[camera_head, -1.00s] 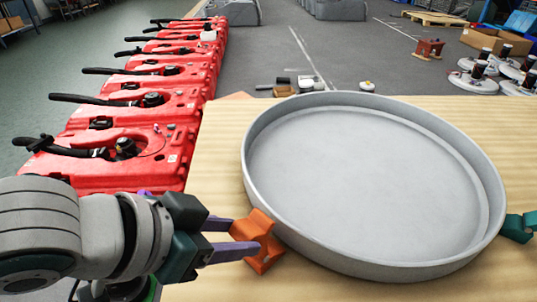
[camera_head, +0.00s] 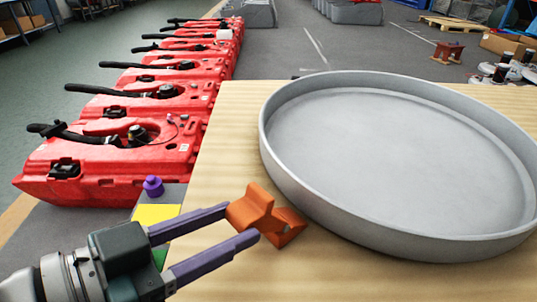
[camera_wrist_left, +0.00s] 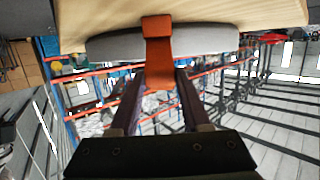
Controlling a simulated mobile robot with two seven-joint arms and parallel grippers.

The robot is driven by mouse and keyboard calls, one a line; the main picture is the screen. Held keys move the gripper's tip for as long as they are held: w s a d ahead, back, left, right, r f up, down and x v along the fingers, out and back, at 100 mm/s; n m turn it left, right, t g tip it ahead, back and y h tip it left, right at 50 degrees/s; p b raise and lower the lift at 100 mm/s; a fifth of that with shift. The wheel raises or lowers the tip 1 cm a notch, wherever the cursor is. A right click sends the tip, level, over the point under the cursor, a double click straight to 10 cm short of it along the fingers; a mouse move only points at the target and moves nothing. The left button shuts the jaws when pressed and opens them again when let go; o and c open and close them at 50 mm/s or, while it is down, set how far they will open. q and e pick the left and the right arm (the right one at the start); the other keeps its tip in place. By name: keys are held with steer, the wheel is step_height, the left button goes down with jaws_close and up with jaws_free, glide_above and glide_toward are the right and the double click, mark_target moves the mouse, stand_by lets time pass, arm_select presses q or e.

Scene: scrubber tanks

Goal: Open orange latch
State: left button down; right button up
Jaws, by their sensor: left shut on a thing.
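The orange latch (camera_head: 263,213) sits at the near left side of the large round grey tray (camera_head: 395,170), on the wooden tabletop. My left gripper (camera_head: 243,221) reaches in from the lower left, and its two purple fingers are shut on the raised part of the orange latch. In the left wrist view the orange latch (camera_wrist_left: 158,38) stands between the fingertips in front of the tray rim (camera_wrist_left: 210,40). The exact finger contact is partly hidden. My right gripper is out of view.
A row of red tanks (camera_head: 120,150) with black hoses stands on the floor at the left. A purple knob (camera_head: 153,186) and a yellow patch (camera_head: 155,214) lie left of the tabletop (camera_head: 225,130). Bare tabletop shows left of the tray.

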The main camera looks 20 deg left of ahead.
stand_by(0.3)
arm_select(q)
steer(key=shift+c, duration=1.8)
jaws_free()
steer(key=p+v, duration=0.2)
steer(key=v, duration=0.8)
steer(key=shift+w, duration=0.15)
